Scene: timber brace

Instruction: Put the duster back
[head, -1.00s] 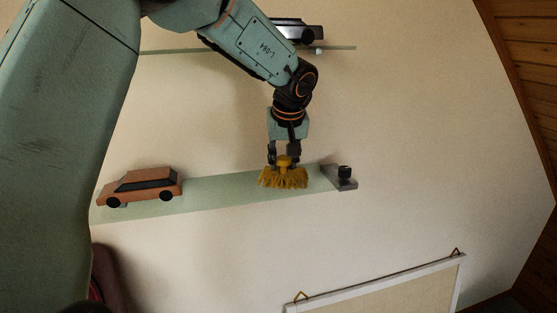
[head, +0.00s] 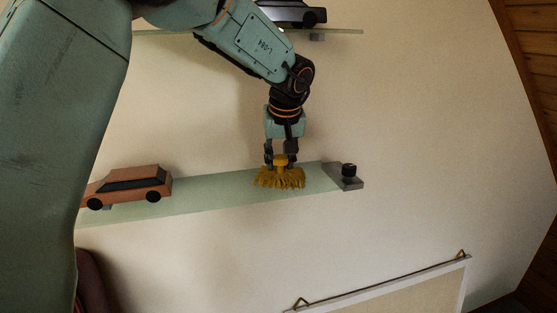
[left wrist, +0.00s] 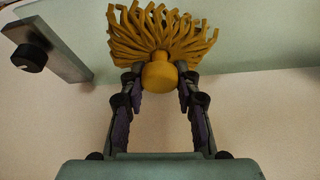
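The duster (head: 279,177) is yellow with a round knob handle and a fringe of thick strands. It is at the glass shelf (head: 222,191), towards the shelf's right end. My left gripper (head: 281,158) comes down from above and is shut on the duster's knob. In the left wrist view, the fingers (left wrist: 159,78) grip both sides of the knob, and the duster's strands (left wrist: 160,32) fan out over the pale shelf. I cannot tell whether the strands touch the glass. My right gripper is in neither view.
An orange toy car (head: 128,187) stands on the shelf's left part. A grey bracket with a black knob (head: 347,172) is at its right end. A dark toy car (head: 291,12) is on the upper shelf. A framed board (head: 400,292) hangs below right.

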